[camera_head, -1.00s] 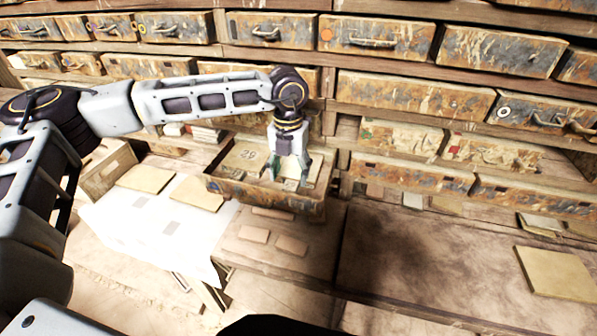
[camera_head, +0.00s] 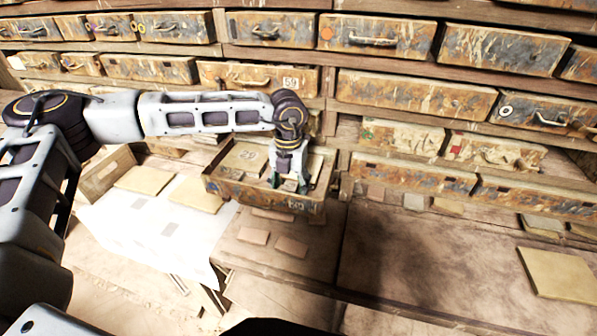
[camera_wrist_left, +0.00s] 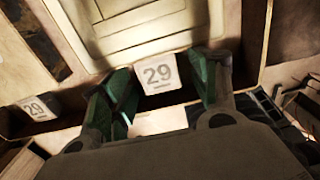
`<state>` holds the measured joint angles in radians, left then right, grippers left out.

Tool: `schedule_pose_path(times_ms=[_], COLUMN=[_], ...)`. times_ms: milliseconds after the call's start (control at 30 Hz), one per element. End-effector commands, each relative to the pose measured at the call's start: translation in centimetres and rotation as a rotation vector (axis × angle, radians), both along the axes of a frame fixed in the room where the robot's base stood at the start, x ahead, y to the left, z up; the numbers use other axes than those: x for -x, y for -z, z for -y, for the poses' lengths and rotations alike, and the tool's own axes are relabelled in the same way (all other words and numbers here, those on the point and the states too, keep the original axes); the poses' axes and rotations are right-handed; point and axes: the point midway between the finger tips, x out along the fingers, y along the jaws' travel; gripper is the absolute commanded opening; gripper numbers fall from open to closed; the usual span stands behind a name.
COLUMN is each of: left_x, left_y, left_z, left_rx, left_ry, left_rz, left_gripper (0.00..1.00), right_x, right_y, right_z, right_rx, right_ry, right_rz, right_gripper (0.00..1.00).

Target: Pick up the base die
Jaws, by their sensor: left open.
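An open, worn drawer (camera_head: 225,190) stands pulled out over the bench and holds several flat pieces. One pale piece with a number label (camera_head: 248,156) lies at its back left; I cannot tell for certain which piece is the base die. My left gripper (camera_head: 288,184) points down into the right part of the drawer, open. In the left wrist view, a pale framed block (camera_wrist_left: 150,28) lies beyond the open green fingers (camera_wrist_left: 165,88), and a "29" label (camera_wrist_left: 157,74) shows between them. Contact is not clear. My right gripper is not in view.
Flat tan tiles (camera_head: 144,180) lie on a white sheet (camera_head: 135,225) left of the drawer. Small brown tiles (camera_head: 291,246) lie in front of it. Shelves of closed drawers (camera_head: 415,98) rise behind. The bench to the right (camera_head: 430,260) is mostly clear, with a large tile (camera_head: 560,272).

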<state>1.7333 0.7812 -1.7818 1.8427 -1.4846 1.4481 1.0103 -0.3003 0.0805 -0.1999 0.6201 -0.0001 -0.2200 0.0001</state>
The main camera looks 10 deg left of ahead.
Motion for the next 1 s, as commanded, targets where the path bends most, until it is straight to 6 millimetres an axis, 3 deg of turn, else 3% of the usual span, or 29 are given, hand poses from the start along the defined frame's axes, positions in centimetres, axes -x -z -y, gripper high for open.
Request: schedule_pose_path(times_ms=[467,900,1000], left_x=[-0.03,-0.02,-0.02], left_y=[-0.01,0.0,0.0], left_z=[0.0,-0.02,-0.02], left_rx=[0.0,0.0,0.0], left_ry=[0.0,0.0,0.0], left_rz=[0.001,0.001,0.0], left_gripper=[0.59,0.03,0.0], right_x=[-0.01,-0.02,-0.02], right_y=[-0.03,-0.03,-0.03], right_z=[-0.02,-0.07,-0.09], right_rx=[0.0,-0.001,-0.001], right_ry=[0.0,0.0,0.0], right_rz=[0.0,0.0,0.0], right_gripper=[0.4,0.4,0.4])
